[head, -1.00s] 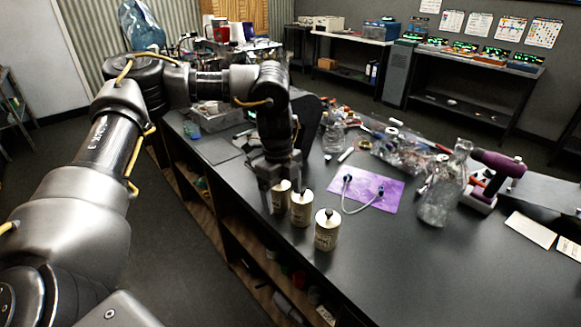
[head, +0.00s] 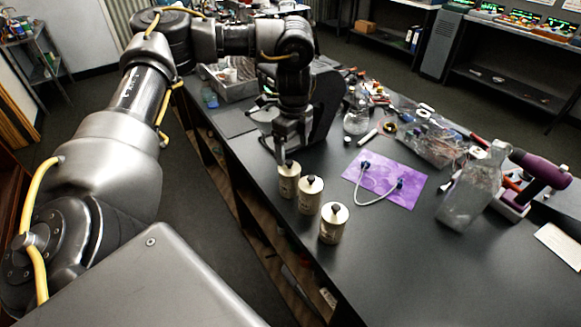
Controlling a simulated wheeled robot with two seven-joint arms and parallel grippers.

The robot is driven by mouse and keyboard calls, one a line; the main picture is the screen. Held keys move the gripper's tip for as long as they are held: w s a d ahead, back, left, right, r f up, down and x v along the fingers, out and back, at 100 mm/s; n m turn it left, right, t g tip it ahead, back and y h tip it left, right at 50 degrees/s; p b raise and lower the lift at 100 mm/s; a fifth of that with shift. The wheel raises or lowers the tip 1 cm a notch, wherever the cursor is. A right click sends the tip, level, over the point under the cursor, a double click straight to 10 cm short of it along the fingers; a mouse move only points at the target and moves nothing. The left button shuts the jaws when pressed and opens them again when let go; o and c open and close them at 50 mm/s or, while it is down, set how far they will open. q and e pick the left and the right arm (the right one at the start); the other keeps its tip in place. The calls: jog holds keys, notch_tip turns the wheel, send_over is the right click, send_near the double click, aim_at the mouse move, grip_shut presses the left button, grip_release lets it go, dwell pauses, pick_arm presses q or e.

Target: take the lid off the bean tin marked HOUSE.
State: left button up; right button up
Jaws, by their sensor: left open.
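Three cream tins with dark-knobbed lids stand in a slanting row near the bench's left edge: the far tin (head: 289,182), the middle tin (head: 309,197) and the near tin (head: 334,226). All three have their lids on. The labels are too small to read, so I cannot tell which is HOUSE. My left gripper (head: 292,152) points down with its fingers open and empty, just above and behind the far tin's lid. I cannot tell whether it touches that knob. My right gripper is out of view.
A purple mat (head: 384,184) with a cable lies right of the tins. A clear jug (head: 471,190) and a purple drill-like tool (head: 535,180) stand further right. A clear bottle (head: 357,112) stands behind. The bench front (head: 420,275) is clear.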

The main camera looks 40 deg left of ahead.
aim_at(291, 162)
pick_arm(q)
jog(key=shift+s, duration=0.15)
jog(key=shift+s+f+p, duration=0.15)
jog(key=shift+f+p, duration=0.05)
jog(key=shift+p, duration=0.2)
notch_tip(291, 162, down, 4)
jog(key=shift+a+r+p, duration=0.1)
jog(key=shift+a+p, duration=0.05)
jog(key=shift+p, duration=0.75)
jog(key=shift+f, duration=0.55)
jog(key=shift+c, duration=0.8)
jog(key=c, duration=0.9)
jog(key=shift+r, duration=0.1)
